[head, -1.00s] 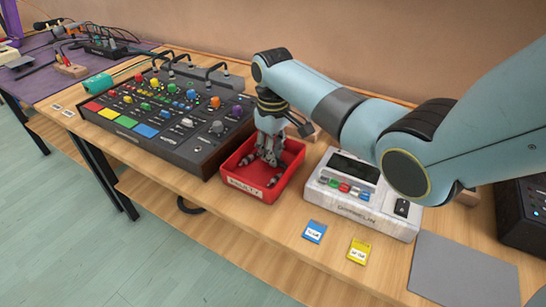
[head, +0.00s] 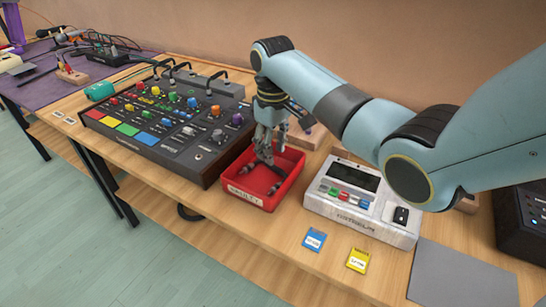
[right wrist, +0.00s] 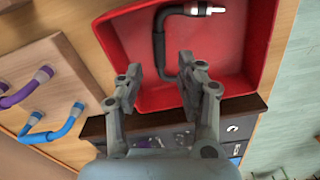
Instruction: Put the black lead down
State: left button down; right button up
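The black lead (right wrist: 159,48) lies in the red tray (right wrist: 115,45), bent, with a silver-tipped plug at one end. In the head view the black lead (head: 274,186) shows as dark pieces on the floor of the red tray (head: 252,199), partly hidden by my gripper. My right gripper (head: 266,150) is above the tray, pointing down. In the right wrist view the right gripper (right wrist: 162,75) has its fingers apart with nothing clamped between them, and the lead's near end shows beyond the gap. My left gripper is not in view.
A black mixer (head: 165,118) with coloured knobs stands left of the tray, and a white device (head: 350,205) stands right. Blue (head: 314,240) and yellow (head: 358,260) cards lie in front. Blue (right wrist: 55,130) and purple (right wrist: 25,92) leads stand on wooden blocks beside the tray.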

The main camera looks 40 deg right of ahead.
notch_tip(320, 180, up, 8)
dwell(0.7)
